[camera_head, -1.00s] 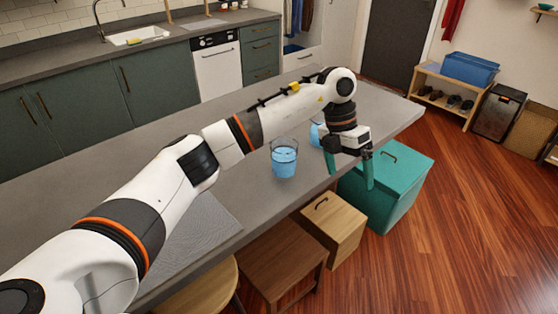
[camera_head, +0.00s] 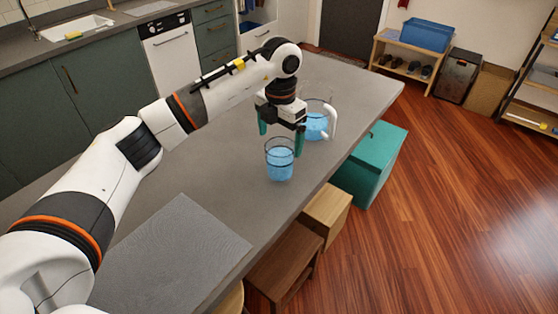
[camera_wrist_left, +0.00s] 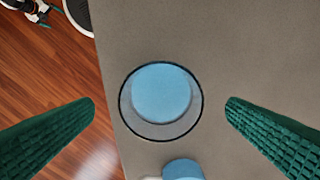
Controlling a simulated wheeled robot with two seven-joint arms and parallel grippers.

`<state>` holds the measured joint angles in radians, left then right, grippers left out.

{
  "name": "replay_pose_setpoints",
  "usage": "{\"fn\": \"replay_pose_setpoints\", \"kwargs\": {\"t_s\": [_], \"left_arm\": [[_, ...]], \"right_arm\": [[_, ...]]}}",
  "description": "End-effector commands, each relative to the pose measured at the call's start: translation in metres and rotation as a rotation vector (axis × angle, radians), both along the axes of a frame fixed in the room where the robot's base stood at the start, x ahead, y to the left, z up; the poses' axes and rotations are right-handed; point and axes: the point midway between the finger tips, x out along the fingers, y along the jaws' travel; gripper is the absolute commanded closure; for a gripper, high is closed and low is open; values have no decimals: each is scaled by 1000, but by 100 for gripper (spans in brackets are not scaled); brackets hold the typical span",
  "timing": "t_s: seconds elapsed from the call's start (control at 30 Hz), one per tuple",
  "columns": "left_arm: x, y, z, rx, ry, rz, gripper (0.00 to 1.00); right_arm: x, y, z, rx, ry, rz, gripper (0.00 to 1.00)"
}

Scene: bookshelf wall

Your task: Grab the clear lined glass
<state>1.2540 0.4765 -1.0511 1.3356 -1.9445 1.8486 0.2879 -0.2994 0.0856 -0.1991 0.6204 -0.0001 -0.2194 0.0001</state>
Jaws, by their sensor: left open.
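The clear lined glass (camera_head: 279,162) stands upright on the grey counter, with dark lines around it and blue liquid inside. My left gripper (camera_head: 281,140) points down just above it, open and empty, with green fingers. In the left wrist view the glass (camera_wrist_left: 162,102) is seen from above, between the two spread fingertips (camera_wrist_left: 160,105) and apart from both. What seems to be my right gripper (camera_wrist_left: 40,14) shows small at the top left of the wrist view, over the floor; its jaw state is unclear.
A clear pitcher (camera_head: 317,124) with blue liquid and a white handle stands close behind the glass, partly behind my gripper. A grey mat (camera_head: 180,260) lies on the counter (camera_head: 215,165) in front. Stools and a teal bin (camera_head: 372,165) stand along the right edge.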

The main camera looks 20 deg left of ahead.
Motion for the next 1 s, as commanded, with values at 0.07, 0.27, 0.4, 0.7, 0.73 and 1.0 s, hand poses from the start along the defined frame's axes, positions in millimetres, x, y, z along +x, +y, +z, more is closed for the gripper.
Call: {"fn": "replay_pose_setpoints", "kwargs": {"t_s": [0.07, 0.27, 0.4, 0.7, 0.73, 1.0], "left_arm": [[0, 0, -8, 0, 3, 1, 4], [0, -1, -22, 0, 3, 0, 4], [0, -4, -43, -2, 5, 0, 4], [1, -3, -68, -1, 0, 0, 4], [1, -3, -68, -1, 0, 0, 4], [1, -3, -67, -1, 0, 0, 30]], "right_arm": [[-3, -4, 4, -5, 4, 0, 0], [-3, -4, 12, -5, 6, 0, 0], [-3, 2, 25, 2, 6, -2, 0], [-3, 10, 28, 13, 5, -4, 0], [-2, 11, 27, 13, 4, -3, 0], [-1, 8, 27, 10, 1, -1, 0]]}}
